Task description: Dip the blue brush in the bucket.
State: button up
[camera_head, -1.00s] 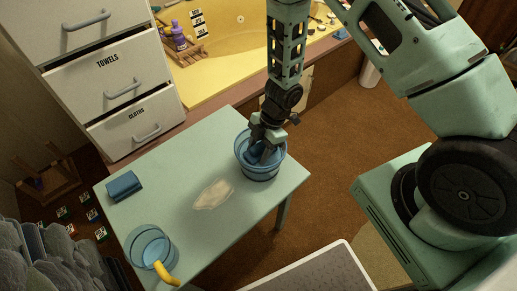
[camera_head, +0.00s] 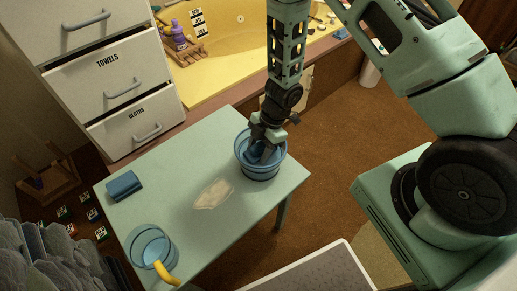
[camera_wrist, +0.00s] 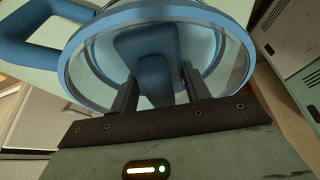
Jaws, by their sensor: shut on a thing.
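A blue, see-through bucket (camera_head: 262,176) stands at the far right part of the green table. My gripper (camera_head: 262,150) points down into its mouth and is shut on the blue brush (camera_head: 256,153), whose lower part is inside the bucket. In the wrist view the blue brush (camera_wrist: 150,78) lies between my two fingers, within the ring of the bucket's blue rim (camera_wrist: 160,14). I cannot tell whether the brush touches the bucket's bottom or any liquid.
The green table (camera_head: 225,135) also holds a folded blue item (camera_head: 124,185), a pale puddle-like patch (camera_head: 213,194) and a clear blue-rimmed container (camera_head: 152,247) with a yellow handle-like part. White drawers (camera_head: 110,80) and a yellow tub (camera_head: 235,60) stand behind.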

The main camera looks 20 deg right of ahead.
jog(key=shift+r+p, duration=3.8)
jog(key=shift+p, duration=0.45)
notch_tip(320, 180, up, 5)
jog(key=p, duration=0.5)
